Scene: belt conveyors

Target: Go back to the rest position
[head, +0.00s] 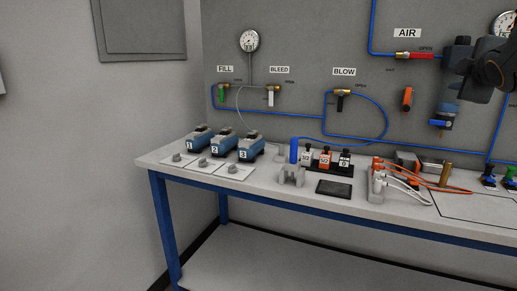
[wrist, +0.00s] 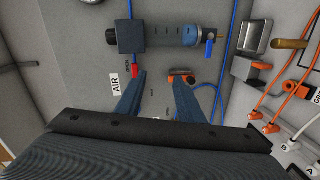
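My gripper (wrist: 159,82) shows in the wrist view with its two blue-grey fingers apart and nothing between them. It faces the grey wall panel (wrist: 75,60). The orange-handled valve (wrist: 181,78) appears just past the right fingertip, and the red AIR valve handle (wrist: 134,71) just past the left one. I see no contact with either, though the depth is hard to tell. In the head view, part of my dark arm (head: 492,72) enters at the upper right in front of the panel; the fingers are not clear there.
A dark and blue air unit (wrist: 170,36) sticks out of the panel near my gripper. Below, the bench (head: 265,184) holds numbered blue devices (head: 224,145), a dark flat pad (head: 334,189) and orange cables (head: 430,184). Blue hoses (head: 387,117) run along the panel.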

